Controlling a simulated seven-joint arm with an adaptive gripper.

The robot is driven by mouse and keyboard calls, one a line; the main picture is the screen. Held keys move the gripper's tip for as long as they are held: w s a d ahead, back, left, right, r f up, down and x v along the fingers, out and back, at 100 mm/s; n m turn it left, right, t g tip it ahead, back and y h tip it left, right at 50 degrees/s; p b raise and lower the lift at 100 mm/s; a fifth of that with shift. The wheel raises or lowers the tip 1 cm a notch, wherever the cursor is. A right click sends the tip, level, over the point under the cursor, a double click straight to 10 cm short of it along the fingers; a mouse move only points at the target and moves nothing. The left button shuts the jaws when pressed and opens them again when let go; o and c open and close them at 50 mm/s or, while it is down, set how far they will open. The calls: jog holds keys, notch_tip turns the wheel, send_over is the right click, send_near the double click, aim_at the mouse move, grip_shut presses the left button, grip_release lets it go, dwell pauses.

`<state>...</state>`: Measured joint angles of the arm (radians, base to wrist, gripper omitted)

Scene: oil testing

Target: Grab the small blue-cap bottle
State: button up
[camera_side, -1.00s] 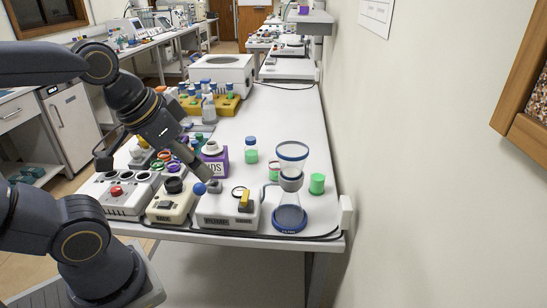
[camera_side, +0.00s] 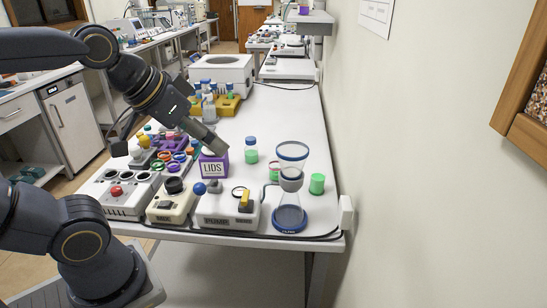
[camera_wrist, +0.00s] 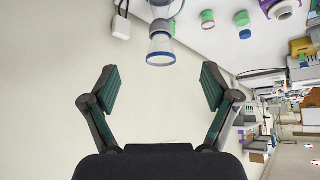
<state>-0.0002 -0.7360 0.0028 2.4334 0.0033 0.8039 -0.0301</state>
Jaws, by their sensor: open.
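The small blue-cap bottle (camera_side: 250,151) stands upright on the white table in the side view, with a blue cap and green contents. It also shows in the wrist view (camera_wrist: 242,21), near the upper right. My gripper (camera_side: 219,150) is over the purple LIDS box, left of the bottle and apart from it. In the wrist view my gripper (camera_wrist: 156,88) has its two fingers spread wide with nothing between them.
The purple LIDS box (camera_side: 213,169) stands left of the bottle. A blue-based glass vessel (camera_side: 290,211) and a green cup (camera_side: 317,184) are to its right. The pump box (camera_side: 218,208) is in front. The table behind the bottle is clear.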

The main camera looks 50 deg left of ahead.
jog(key=w+a+r+n+t, duration=0.1)
jog(key=w+a+r, duration=0.3)
jog(key=w, duration=0.5)
jog(key=n+g+y, duration=0.3)
jog(key=n+y, duration=0.1)
jog(key=n, duration=0.1)
send_over(251, 140)
jog(key=s+d, duration=0.3)
jog(key=s, duration=0.1)
notch_tip(251, 140, down, 21)
jog(key=x, duration=0.9)
jog(key=shift+f, duration=0.2)
jog(key=x, duration=0.3)
jog(key=s+x, duration=0.1)
jog(key=x, duration=0.1)
jog(key=shift+w+a+f, duration=0.2)
jog(key=shift+w+f, duration=0.05)
jog(key=shift+f, duration=0.25)
